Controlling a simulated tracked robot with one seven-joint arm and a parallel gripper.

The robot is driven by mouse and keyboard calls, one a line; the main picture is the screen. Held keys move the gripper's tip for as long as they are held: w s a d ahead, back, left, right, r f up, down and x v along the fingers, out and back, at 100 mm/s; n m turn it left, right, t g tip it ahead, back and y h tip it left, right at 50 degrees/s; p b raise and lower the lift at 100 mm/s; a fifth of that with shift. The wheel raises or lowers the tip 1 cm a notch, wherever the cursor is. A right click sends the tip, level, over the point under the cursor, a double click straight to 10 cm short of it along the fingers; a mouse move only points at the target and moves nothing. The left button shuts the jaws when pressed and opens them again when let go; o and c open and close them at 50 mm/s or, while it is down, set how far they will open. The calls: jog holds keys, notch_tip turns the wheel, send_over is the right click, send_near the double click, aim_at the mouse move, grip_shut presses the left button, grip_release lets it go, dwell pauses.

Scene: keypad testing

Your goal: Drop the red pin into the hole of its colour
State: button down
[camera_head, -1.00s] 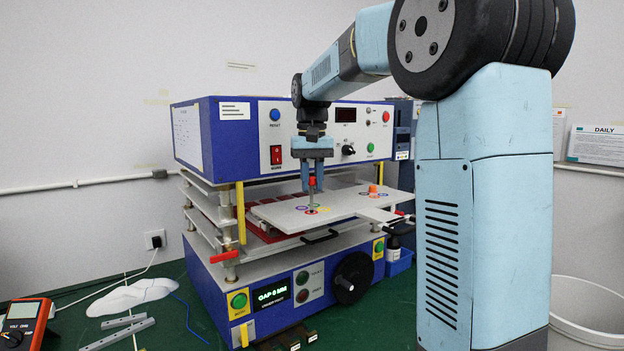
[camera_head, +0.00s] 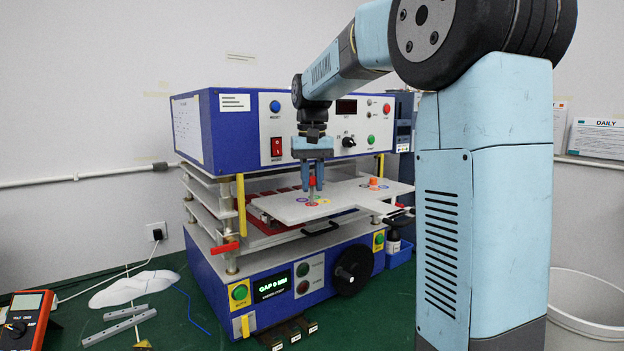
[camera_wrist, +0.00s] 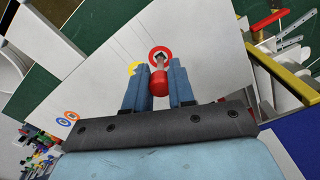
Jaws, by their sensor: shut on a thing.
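The red pin has a red head (camera_head: 312,181) and a thin grey shaft pointing down. My gripper (camera_head: 312,186) is shut on the red head; its two blue fingers stand on either side of it. The pin is upright over the red ring (camera_head: 311,205) on a white plate (camera_head: 285,207). In the wrist view, the red head (camera_wrist: 159,84) sits between the fingers (camera_wrist: 159,95), and the shaft reaches to the dark middle of the red ring (camera_wrist: 152,51). I cannot tell how deep the tip is in the hole.
Other coloured rings lie close by, with a yellow ring (camera_wrist: 133,69) partly hidden behind a finger. The blue machine's front panel (camera_head: 330,118) rises close behind my gripper.

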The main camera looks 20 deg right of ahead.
aim_at(312, 185)
jog(key=shift+f, duration=1.65)
jog(key=c, duration=0.9)
grip_release()
jog(key=shift+r, duration=0.1)
notch_tip(312, 185, up, 13)
jog(key=shift+r, duration=0.2)
jog(key=s+f+t, duration=0.2)
jog(key=s+f, duration=0.4)
jog(key=s, duration=0.3)
jog(key=s+f+t, duration=0.1)
jog(key=s+f, duration=0.5)
jog(key=s, duration=0.3)
jog(key=s+f+n+t, duration=0.1)
jog(key=s+f+t, duration=0.1)
jog(key=s+f, duration=0.4)
jog(key=shift+s+d+t, duration=0.2)
jog(key=shift+s+t, duration=0.1)
jog(key=shift+s, duration=1.65)
